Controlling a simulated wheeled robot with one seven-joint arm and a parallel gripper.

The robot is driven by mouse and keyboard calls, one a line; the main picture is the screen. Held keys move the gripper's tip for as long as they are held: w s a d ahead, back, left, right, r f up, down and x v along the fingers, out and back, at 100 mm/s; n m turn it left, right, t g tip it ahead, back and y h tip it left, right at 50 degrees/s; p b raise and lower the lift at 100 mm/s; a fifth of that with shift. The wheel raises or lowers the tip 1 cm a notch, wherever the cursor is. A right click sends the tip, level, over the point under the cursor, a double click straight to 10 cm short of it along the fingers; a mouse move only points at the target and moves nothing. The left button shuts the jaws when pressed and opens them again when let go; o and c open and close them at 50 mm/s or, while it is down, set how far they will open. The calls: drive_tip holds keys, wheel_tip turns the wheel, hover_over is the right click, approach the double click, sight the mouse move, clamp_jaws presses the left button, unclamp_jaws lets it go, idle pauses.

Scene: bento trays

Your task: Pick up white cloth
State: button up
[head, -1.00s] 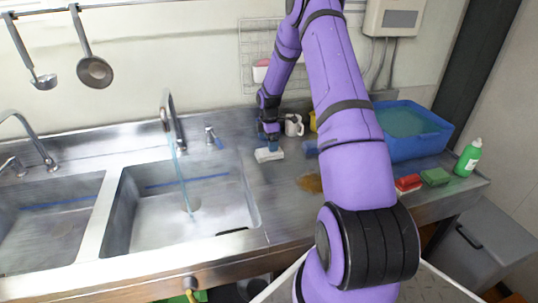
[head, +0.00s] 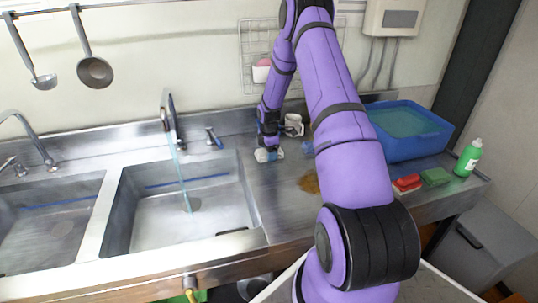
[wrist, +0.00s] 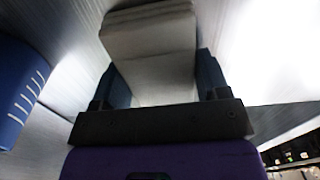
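The white cloth (head: 263,157) is a small folded stack on the steel counter, right of the sink. My gripper (head: 268,151) points down at it, with its fingertips at the cloth's level. In the wrist view, the cloth (wrist: 150,38) shows as pale stacked layers between the two blue fingers of my gripper (wrist: 165,75). The fingers are wide apart, one at each side of the cloth. Whether they press on it is not clear. The cloth rests on the counter, partly covered by the fingers.
A sink basin (head: 128,225) with running water is to the left. A white mug (head: 293,125) stands close behind the cloth. A blue tub (head: 418,150), red sponge (head: 407,183), green sponge (head: 435,177) and green bottle (head: 468,158) are at right.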

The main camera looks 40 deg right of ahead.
drive_tip(key=shift+r, duration=0.15)
drive_tip(key=shift+r, duration=0.25)
drive_tip(key=r, duration=0.3)
drive_tip(key=shift+s+a, duration=0.1)
drive_tip(key=shift+a, duration=0.1)
drive_tip(key=s+a, duration=0.3)
drive_tip(key=a, duration=0.1)
drive_tip(key=s+a, duration=0.3)
drive_tip(key=a, duration=0.1)
drive_tip(key=s+a+r, duration=0.1)
drive_tip(key=s+a, duration=0.2)
drive_tip(key=a, duration=0.1)
drive_tip(key=shift+a+r, duration=0.1)
drive_tip(key=shift+a, duration=0.25)
drive_tip(key=shift+o, duration=0.4)
